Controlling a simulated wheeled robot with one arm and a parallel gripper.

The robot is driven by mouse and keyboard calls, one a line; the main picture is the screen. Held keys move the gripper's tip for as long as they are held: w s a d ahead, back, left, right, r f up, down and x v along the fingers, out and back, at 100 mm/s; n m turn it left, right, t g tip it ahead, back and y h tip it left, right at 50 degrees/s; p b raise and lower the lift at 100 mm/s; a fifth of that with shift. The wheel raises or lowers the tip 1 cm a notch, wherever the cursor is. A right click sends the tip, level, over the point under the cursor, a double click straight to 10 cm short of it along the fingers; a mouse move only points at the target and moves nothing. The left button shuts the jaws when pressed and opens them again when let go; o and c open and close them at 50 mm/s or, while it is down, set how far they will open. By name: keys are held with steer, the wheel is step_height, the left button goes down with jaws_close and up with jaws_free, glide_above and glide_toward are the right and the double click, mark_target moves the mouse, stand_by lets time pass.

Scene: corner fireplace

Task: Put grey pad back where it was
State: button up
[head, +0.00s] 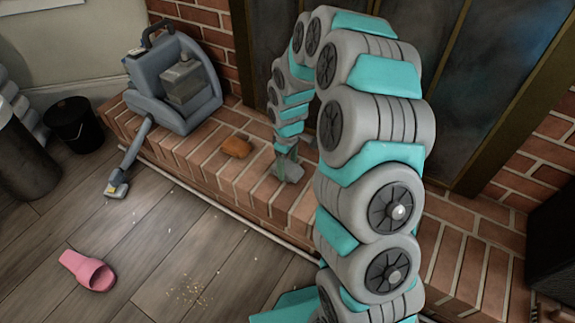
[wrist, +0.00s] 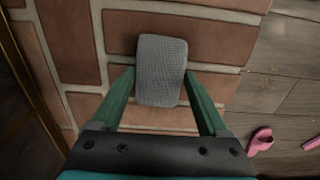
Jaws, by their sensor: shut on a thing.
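The grey pad (wrist: 161,70) is a rounded, textured block between the fingers of my gripper (wrist: 160,82) in the wrist view. My gripper is shut on it, with a finger along each side. In the head view the grey pad (head: 292,172) shows partly at the end of my arm, beside my gripper (head: 286,163), over the brick hearth (head: 190,150). I cannot tell whether the pad touches the bricks or hangs just above them.
An orange-brown block (head: 236,146) lies on the hearth to the left of the pad. A blue-grey cleaning machine (head: 175,80) stands at the hearth's left end. A black bin (head: 74,125), a pink slipper (head: 87,270) and crumbs (head: 190,291) are on the wooden floor.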

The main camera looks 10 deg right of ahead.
mark_target(287, 166)
steer(key=o, duration=1.1)
step_height(287, 166, up, 11)
steer(key=p, duration=0.1)
steer(key=s+r+m, duration=0.2)
steer(key=s+r, duration=0.5)
steer(key=s, duration=0.1)
steer(key=s+r+m, duration=0.1)
steer(key=s+m, duration=0.1)
steer(key=s, duration=0.7)
steer(key=s+r+m+g, duration=0.1)
steer(key=s+r+m, duration=0.1)
steer(key=s, duration=0.7)
steer(key=s+r+m, duration=0.2)
steer(key=s+m, duration=0.1)
steer(key=s, duration=0.6)
steer(key=shift+s+g, duration=0.2)
steer(key=shift+g, duration=0.2)
